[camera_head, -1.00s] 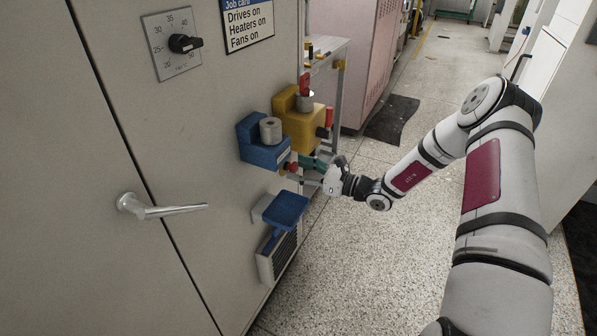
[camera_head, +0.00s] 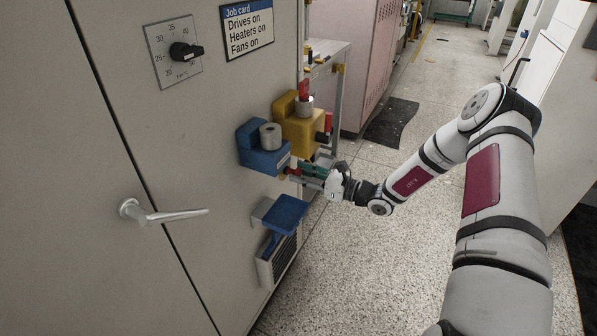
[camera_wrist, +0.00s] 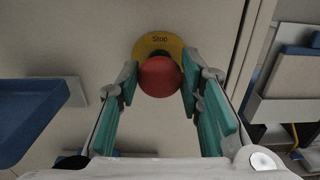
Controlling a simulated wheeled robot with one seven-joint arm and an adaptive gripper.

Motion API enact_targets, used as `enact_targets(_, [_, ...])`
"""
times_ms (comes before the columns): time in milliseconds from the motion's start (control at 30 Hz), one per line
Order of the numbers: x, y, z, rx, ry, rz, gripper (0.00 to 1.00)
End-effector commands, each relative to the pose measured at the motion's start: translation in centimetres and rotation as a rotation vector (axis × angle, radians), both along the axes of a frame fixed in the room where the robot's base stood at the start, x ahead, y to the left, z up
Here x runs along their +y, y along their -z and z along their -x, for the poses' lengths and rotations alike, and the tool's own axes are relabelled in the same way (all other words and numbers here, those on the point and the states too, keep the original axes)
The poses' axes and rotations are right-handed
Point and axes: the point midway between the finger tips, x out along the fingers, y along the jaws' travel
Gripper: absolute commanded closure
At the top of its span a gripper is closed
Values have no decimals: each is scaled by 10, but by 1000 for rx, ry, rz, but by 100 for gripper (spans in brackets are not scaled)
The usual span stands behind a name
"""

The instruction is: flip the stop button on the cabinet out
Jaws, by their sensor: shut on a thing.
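The stop button is a red round knob (camera_wrist: 159,76) in front of a yellow disc marked "Stop" (camera_wrist: 158,42) on the cabinet face (camera_head: 90,250). In the wrist view my gripper (camera_wrist: 160,85) has its two green-padded fingers on either side of the red knob, shut on it. In the head view my gripper (camera_head: 296,170) reaches the cabinet from the right, just below the blue box, and mostly hides the button there.
A blue box (camera_head: 255,155) and a yellow box (camera_head: 300,135) with grey knobs project above my gripper. A blue shelf-like flap (camera_head: 285,213) and a vent (camera_head: 278,262) are below. A silver door handle (camera_head: 165,214) is left.

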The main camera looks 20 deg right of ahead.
Motion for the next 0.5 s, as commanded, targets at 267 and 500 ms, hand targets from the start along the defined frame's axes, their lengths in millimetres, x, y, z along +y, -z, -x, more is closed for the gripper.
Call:
enact_targets(267, [-5,1,4,3,1,1,100])
enact_targets(500, [-4,1,4,2,1,1,46])
